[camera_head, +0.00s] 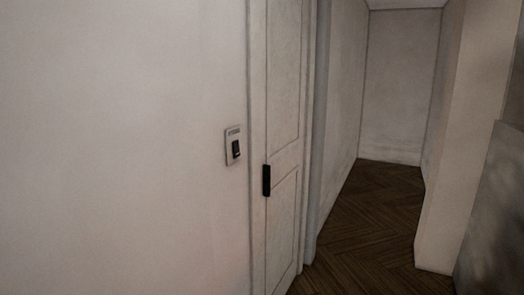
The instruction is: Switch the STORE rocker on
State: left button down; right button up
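A small light-coloured switch plate (232,146) is fixed to the pale wall, just left of the door frame. It carries a dark rocker (236,149) and a small label strip (233,131) above it, whose lettering is too small to read. I cannot tell which way the rocker is tipped. Neither of my grippers shows in the head view, and nothing touches the switch.
A closed pale panelled door (284,130) with a black handle (266,180) stands right of the switch. Beyond it a narrow passage with clear dark herringbone floor (372,225) runs to a back wall (402,85). A pale pillar (470,130) and a grey surface (495,220) bound the right side.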

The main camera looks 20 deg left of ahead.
aim_at(236, 146)
jog(key=i+u, duration=0.2)
jog(key=i, duration=0.25)
jog(key=i+l+u, duration=0.2)
jog(key=i, duration=0.2)
jog(key=i+l+u, duration=0.2)
jog(key=i, duration=0.25)
